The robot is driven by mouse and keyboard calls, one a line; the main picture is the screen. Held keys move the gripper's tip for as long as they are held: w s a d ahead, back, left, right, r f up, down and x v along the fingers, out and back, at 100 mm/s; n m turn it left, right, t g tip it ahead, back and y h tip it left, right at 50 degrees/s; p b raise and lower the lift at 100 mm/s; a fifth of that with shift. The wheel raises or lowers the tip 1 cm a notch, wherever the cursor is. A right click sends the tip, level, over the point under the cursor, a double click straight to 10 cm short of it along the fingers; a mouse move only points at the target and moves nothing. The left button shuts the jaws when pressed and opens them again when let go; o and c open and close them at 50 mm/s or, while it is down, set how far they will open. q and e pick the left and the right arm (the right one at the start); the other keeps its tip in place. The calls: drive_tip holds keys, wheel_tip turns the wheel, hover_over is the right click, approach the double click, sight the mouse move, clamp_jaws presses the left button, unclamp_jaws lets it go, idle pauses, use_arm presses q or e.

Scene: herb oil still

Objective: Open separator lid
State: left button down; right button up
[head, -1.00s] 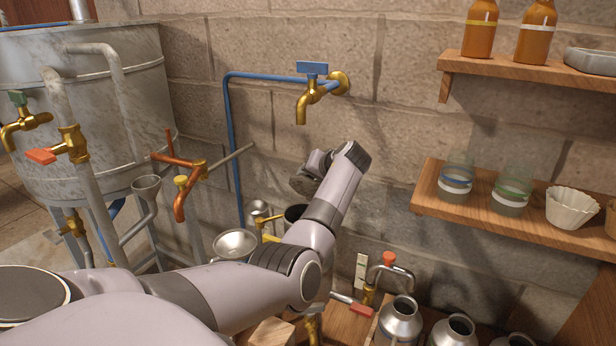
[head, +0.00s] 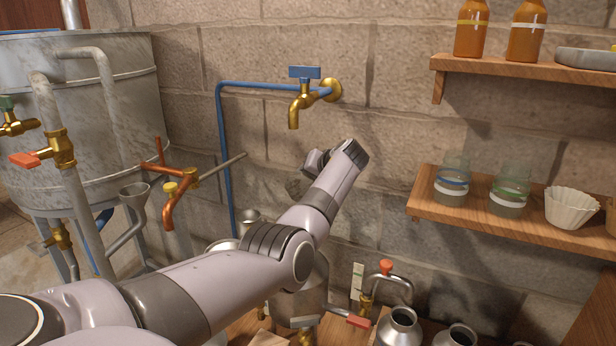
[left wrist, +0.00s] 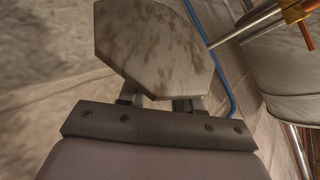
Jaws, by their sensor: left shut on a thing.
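A flat, mottled grey metal plate with an angular outline, apparently the separator lid (left wrist: 155,45), fills the upper middle of the left wrist view. My left gripper (left wrist: 158,100) is shut on it; the fingers show at the plate's near edge. In the head view the gripper and plate are mostly hidden beyond my left wrist, in front of the stone wall. A grey metal vessel, apparently the separator (head: 312,292), stands below my left arm; the arm covers its top. My right gripper is not in view.
A blue-handled brass tap (head: 304,93) sticks out of the wall left of my wrist. A large metal tank (head: 85,110) with valves stands at left. A shelf (head: 510,225) with jars is at right. Milk-can-like containers (head: 400,326) stand at the bottom.

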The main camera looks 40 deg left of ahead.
use_arm(q)
drive_tip(key=shift+w+d, duration=0.1)
drive_tip(key=shift+w, duration=0.05)
drive_tip(key=c, duration=0.8)
unclamp_jaws()
drive_tip(key=shift+c, duration=0.2)
drive_tip(key=shift+w, duration=0.1)
drive_tip(key=shift+r, duration=0.1)
drive_tip(key=shift+f+v, duration=0.15)
drive_tip(key=shift+v, duration=1.6)
drive_tip(key=shift+f+v, duration=0.15)
drive_tip(key=shift+v, duration=1.6)
drive_tip(key=shift+d, duration=0.25)
